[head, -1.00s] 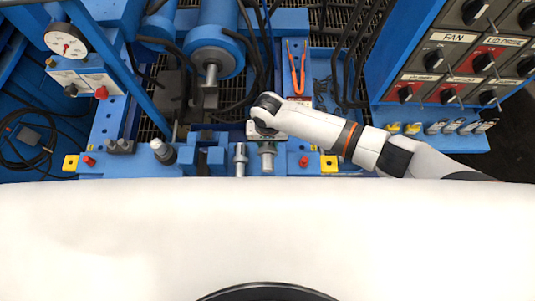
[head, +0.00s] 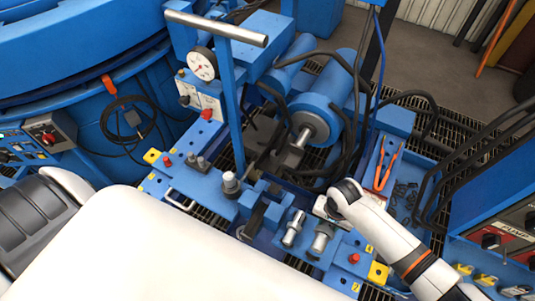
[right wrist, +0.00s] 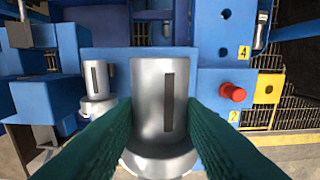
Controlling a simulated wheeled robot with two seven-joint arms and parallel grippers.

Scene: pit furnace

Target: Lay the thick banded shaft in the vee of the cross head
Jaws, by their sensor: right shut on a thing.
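A thick silver shaft (right wrist: 157,100) stands upright between the green fingers of my right gripper (right wrist: 160,117), with a dark stripe down its side and a wide collar at its foot. The gripper is shut on it. In the head view the shaft (head: 322,238) shows just below my right gripper (head: 325,212), at the blue bench's front. I cannot tell whether its foot is clear of its seat. A grey block at the ram rod's end (head: 290,156) may be the cross head; its vee cannot be made out. My left gripper is out of view.
A thinner silver shaft (head: 294,228) stands close left of the held one; a dark-topped post (head: 230,183) stands farther left. A tall blue post with a grey bar (head: 215,28) rises near the gauge (head: 202,64). Orange-handled tongs (head: 388,165) lie in a tray at right.

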